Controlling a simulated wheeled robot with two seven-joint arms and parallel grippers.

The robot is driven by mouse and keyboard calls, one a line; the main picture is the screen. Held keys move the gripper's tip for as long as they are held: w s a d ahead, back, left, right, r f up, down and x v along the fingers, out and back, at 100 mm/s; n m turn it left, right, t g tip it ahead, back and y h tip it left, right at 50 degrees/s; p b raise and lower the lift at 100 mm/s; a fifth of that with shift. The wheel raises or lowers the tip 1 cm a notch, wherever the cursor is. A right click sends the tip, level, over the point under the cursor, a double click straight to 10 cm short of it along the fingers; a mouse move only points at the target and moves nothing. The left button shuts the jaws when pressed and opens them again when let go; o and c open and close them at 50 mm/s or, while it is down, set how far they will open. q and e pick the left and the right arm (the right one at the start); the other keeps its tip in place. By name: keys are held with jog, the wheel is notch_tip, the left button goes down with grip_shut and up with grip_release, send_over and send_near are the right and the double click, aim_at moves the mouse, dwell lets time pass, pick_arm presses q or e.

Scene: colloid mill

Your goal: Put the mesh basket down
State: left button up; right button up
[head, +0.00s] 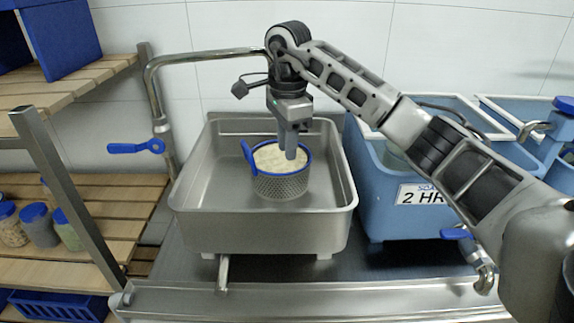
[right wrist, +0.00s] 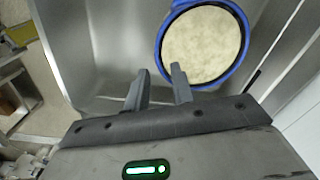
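The mesh basket (head: 281,187) is a perforated metal cup with a blue rim and a blue handle at its left. It is upright inside the steel sink (head: 262,228) and holds pale, grainy contents. It appears to rest on the sink floor, though its underside is hidden. My right gripper (head: 291,152) points down over the basket's right part. In the right wrist view its fingers (right wrist: 160,70) are apart with a gap between them, near the edge of the blue rim (right wrist: 241,68). Contact with the rim cannot be told. My left gripper is out of view.
A blue tub (head: 385,215) with a label stands right of the sink. A pipe (head: 200,56) with a blue-handled valve (head: 137,147) arches at the left. Wooden shelves (head: 100,205) with jars are further left. Free room remains in the sink around the basket.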

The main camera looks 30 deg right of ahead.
notch_tip(320, 180, up, 5)
jog(key=shift+r+p, duration=0.1)
jog(key=shift+p, duration=0.3)
jog(key=shift+s, duration=0.1)
